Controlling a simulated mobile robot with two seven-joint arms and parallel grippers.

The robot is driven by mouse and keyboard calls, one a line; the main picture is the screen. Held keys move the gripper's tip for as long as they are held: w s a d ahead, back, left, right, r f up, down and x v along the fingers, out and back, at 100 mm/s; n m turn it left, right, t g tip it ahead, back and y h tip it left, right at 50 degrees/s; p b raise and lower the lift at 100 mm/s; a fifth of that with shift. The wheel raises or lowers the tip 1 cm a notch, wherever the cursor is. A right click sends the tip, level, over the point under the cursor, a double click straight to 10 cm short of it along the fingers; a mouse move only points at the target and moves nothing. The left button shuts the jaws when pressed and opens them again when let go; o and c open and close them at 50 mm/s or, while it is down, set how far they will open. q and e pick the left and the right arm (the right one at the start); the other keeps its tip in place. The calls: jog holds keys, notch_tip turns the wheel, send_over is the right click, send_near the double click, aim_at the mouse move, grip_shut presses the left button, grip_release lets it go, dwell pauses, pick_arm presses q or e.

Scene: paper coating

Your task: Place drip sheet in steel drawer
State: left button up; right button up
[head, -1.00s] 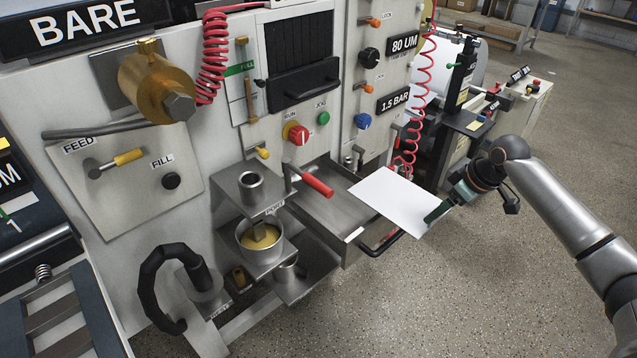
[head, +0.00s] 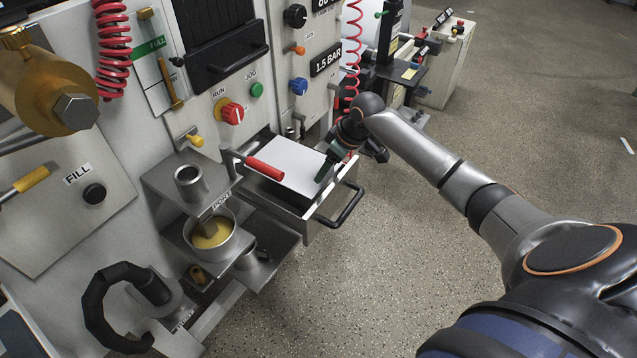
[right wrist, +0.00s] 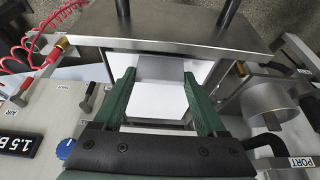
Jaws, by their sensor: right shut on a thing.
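The white drip sheet (head: 286,163) lies flat over the opening of the pulled-out steel drawer (head: 290,206) in the head view. I cannot tell whether it touches the drawer floor. My right gripper (head: 323,174) is at the sheet's right edge, inside the drawer outline, and shut on it. In the right wrist view, the green fingers of my right gripper (right wrist: 160,74) flank the white sheet (right wrist: 160,102), and steel walls surround it. My left gripper is out of view.
The drawer's black handle (head: 345,208) juts out in front. A pot of yellow liquid (head: 210,232) sits on the shelf left of the drawer. Open floor lies to the right.

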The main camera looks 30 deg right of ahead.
jog(key=shift+w+a+f, duration=0.2)
jog(key=shift+a+f, duration=0.2)
jog(key=shift+f, duration=0.1)
jog(key=shift+w+a+f, duration=0.2)
jog(key=shift+a+f, duration=0.15)
jog(key=shift+f, duration=0.1)
jog(key=f, duration=0.4)
jog(key=shift+w+a+b, duration=0.1)
jog(key=shift+a+b, duration=0.15)
jog(key=shift+b, duration=0.1)
jog(key=o, duration=1.3)
jog(key=shift+r, duration=0.1)
jog(key=p+v, duration=0.2)
jog(key=v, duration=1)
